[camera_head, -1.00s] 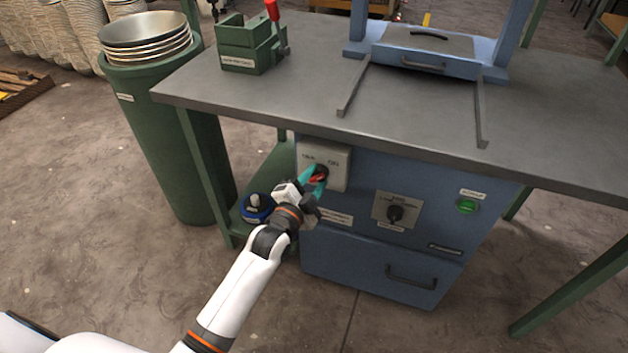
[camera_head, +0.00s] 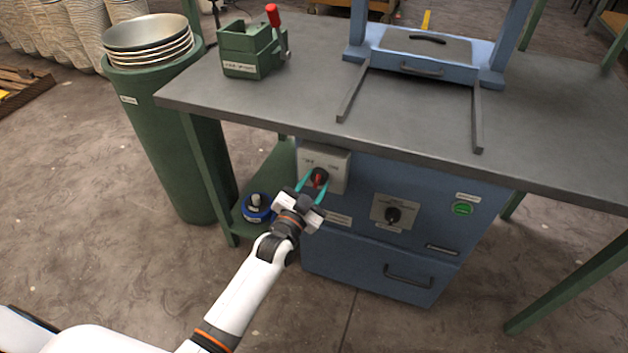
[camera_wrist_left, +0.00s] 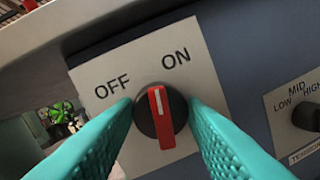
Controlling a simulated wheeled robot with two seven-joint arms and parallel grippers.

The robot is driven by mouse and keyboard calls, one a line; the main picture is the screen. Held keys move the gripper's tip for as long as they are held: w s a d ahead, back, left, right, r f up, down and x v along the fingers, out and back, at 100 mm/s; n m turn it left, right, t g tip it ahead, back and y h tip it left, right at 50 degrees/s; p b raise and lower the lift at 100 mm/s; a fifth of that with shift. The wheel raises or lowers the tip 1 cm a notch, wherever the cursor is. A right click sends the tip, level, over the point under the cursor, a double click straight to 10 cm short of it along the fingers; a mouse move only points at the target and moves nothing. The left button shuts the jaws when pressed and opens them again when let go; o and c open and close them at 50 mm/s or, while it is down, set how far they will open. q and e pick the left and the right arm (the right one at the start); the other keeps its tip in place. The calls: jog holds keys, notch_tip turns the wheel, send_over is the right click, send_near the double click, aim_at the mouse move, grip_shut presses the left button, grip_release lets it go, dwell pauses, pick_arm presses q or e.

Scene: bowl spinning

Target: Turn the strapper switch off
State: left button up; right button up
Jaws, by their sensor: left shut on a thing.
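The strapper switch is a round black knob with a red bar (camera_wrist_left: 160,116) and a white mark, on a pale plate (camera_wrist_left: 103,66) labelled OFF at left and ON at upper right. In the left wrist view the mark points nearly straight up, between the labels and nearer ON. My left gripper (camera_wrist_left: 160,106) is shut on the knob, one teal finger on each side. In the head view the switch plate (camera_head: 338,172) is on the blue cabinet's upper left, and my left gripper (camera_head: 313,184) reaches it from below. My right gripper is out of view.
A three-position selector (camera_head: 393,214) and a green button (camera_head: 463,208) sit further right on the blue cabinet (camera_head: 345,265). The grey tabletop (camera_head: 420,115) overhangs above. A blue roll (camera_head: 257,210) lies on the green shelf left of my gripper. A green bin (camera_head: 165,140) holds stacked bowls.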

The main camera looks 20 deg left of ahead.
pick_arm(q)
jog(key=n, duration=0.3)
jog(key=shift+p, duration=0.4)
jog(key=n, duration=0.3)
jog(key=shift+f+y+p, duration=0.1)
jog(key=shift+y+p, duration=0.2)
jog(key=n+y, duration=0.1)
jog(key=n, duration=0.5)
jog(key=shift+d+n+t+p, duration=0.1)
jog(key=shift+n+t+p, duration=0.2)
jog(key=shift+t+p, duration=0.1)
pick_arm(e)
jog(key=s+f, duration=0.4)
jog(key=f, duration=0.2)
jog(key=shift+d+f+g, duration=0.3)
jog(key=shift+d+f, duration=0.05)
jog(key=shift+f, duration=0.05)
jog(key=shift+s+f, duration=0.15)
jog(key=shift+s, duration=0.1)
pick_arm(q)
jog(key=o, duration=1)
